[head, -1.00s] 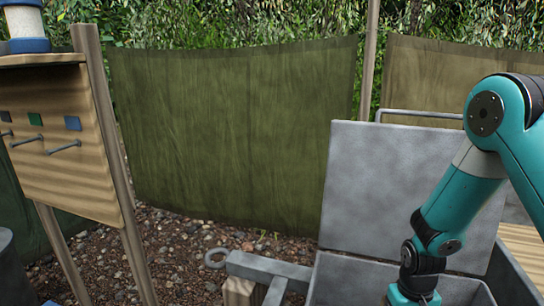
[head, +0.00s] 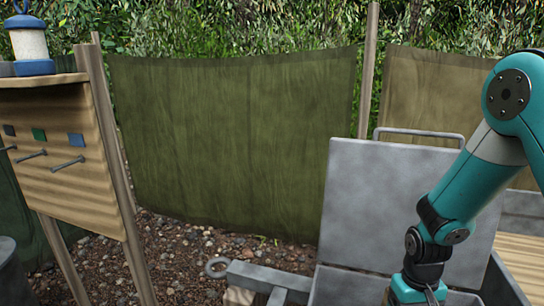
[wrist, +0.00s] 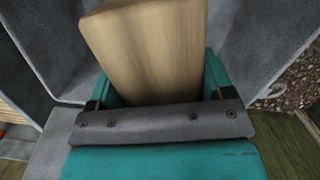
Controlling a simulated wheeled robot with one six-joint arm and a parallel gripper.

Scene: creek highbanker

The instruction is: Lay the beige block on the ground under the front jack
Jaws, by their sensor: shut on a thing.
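The beige block (wrist: 150,45) is a pale wooden piece. It is between the teal fingers of my gripper (wrist: 158,82) in the wrist view, and its far end runs out of the top of that view. In the head view only the upper part of my gripper (head: 418,290) shows, at the bottom over the grey metal box; its fingers and the block are cut off there. A grey beam with a ring (head: 217,267) at its end sticks out left of the box. I cannot make out the front jack or the ground under it.
A grey metal panel (head: 400,205) stands upright behind the box (head: 345,285). A wooden post (head: 238,296) shows under the beam. A wooden board with hooks (head: 65,170) stands at left. Stony ground (head: 185,255) lies open before the green cloth screen (head: 235,130).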

